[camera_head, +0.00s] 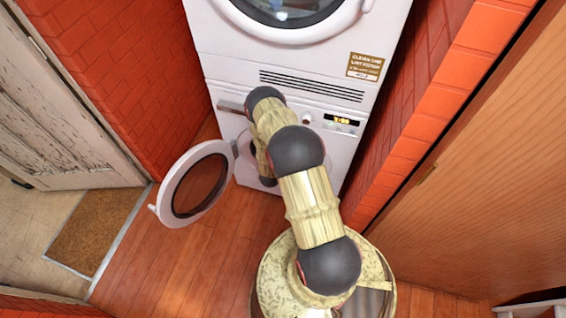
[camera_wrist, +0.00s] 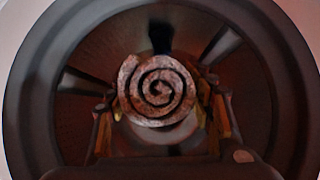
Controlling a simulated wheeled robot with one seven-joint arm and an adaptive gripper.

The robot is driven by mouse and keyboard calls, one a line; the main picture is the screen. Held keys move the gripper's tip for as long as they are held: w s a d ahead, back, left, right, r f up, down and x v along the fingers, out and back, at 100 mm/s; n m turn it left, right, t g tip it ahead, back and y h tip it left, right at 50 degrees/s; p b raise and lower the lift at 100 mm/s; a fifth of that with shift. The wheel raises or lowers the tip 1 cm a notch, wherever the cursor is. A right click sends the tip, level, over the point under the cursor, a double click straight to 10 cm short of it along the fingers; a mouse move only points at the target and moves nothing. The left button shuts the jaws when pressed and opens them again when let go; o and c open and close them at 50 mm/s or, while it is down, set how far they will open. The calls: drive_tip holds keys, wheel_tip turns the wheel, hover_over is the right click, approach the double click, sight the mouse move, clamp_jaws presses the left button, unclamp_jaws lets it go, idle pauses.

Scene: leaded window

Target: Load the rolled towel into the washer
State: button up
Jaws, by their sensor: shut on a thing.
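The rolled towel (camera_wrist: 157,91) shows end-on as a grey-brown spiral in the wrist view. My gripper (camera_wrist: 160,105) is shut on it, with one finger on each side. Around both I see the dark round opening and drum of the washer (camera_wrist: 75,85); how deep the towel is cannot be told. In the head view the lower washer (camera_head: 228,168) is a white front-loader with its round door (camera_head: 196,184) swung open to the left. My arm reaches down to its opening, and hides the towel, my gripper and most of the opening there.
A second white machine (camera_head: 215,60) with a round window stands on top of the washer. Red brick walls (camera_head: 105,80) flank the stack. A wooden panel (camera_head: 480,180) is at the right, a worn door (camera_head: 60,115) and a brown mat (camera_head: 95,230) at the left. Wooden floor lies clear below the open door.

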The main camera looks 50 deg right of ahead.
drive_tip(key=w+d, duration=0.1)
drive_tip(key=d, duration=0.1)
drive_tip(key=w+d+b, duration=0.1)
drive_tip(key=w+d, duration=0.1)
drive_tip(key=d, duration=0.1)
drive_tip(key=w+d+b, duration=0.1)
drive_tip(key=d, duration=0.2)
drive_tip(key=shift+w+d, duration=0.1)
drive_tip(key=shift+w, duration=0.05)
drive_tip(key=shift+w+d+f, duration=0.25)
drive_tip(key=shift+d+f, duration=0.2)
drive_tip(key=shift+f, duration=0.2)
drive_tip(key=shift+w+d+f, duration=0.2)
drive_tip(key=shift+d+f, duration=0.3)
drive_tip(key=shift+f, duration=0.2)
drive_tip(key=shift+w+d+f, duration=0.25)
drive_tip(key=shift+d+f, duration=0.2)
drive_tip(key=shift+f, duration=0.2)
drive_tip(key=o, duration=1.3)
drive_tip(key=shift+a, duration=0.15)
drive_tip(key=v, duration=1.1)
drive_tip(key=shift+s+a+r, duration=0.1)
drive_tip(key=shift+a+r, duration=0.05)
drive_tip(key=shift+r, duration=0.1)
drive_tip(key=shift+s+a, duration=0.1)
drive_tip(key=shift+a, duration=0.05)
